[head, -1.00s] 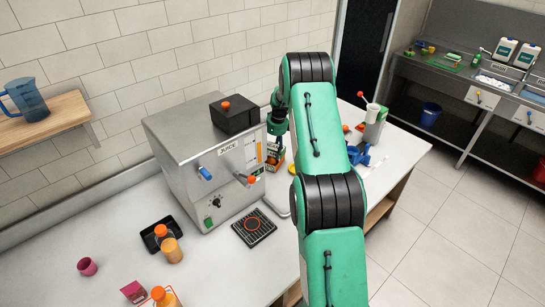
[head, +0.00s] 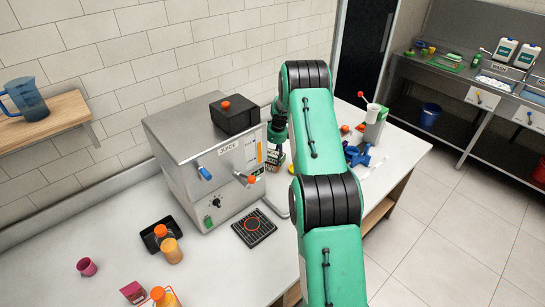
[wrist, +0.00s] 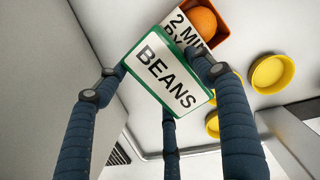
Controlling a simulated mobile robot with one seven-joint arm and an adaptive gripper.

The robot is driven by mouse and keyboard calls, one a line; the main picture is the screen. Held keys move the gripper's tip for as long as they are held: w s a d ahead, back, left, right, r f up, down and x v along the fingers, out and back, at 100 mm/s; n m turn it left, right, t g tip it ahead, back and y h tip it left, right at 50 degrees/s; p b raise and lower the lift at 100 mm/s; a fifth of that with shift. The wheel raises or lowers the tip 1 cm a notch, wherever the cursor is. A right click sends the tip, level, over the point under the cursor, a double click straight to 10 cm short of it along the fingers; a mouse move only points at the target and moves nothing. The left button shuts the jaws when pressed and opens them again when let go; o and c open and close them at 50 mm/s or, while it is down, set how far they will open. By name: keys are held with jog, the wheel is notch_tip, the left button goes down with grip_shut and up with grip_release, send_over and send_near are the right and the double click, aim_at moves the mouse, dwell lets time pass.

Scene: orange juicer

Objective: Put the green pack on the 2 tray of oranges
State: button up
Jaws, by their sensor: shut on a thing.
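The green pack (wrist: 184,94), with a white label reading BEANS, is between the dark blue fingers of my gripper (wrist: 160,85) in the wrist view. The gripper is shut on it. The pack is tilted in the picture and overlaps the near side of the orange-brown tray (wrist: 222,20), whose white label starts with "2 MIN". An orange (wrist: 203,20) shows in that tray. I cannot tell whether pack and tray touch. In the head view my gripper (head: 278,138) is low beside the juice machine, and the pack and tray under it are small and partly hidden.
The steel juice machine (head: 205,165) stands close left of my gripper. Yellow round dishes (wrist: 270,74) lie right of the tray. A blue item (head: 358,155) and a grey-green holder with a white cup (head: 373,115) stand further right. The front left counter holds bottles (head: 170,250).

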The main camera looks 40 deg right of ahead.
aim_at(276, 156)
jog(key=o, duration=1.3)
jog(key=shift+f, duration=0.1)
jog(key=r, duration=0.4)
jog(key=s+r, duration=0.1)
jog(key=r, duration=0.7)
jog(key=shift+s+d+r+p, duration=0.1)
jog(key=shift+s+d+p, duration=0.2)
jog(key=shift+p, duration=0.05)
jog(key=shift+r, duration=0.1)
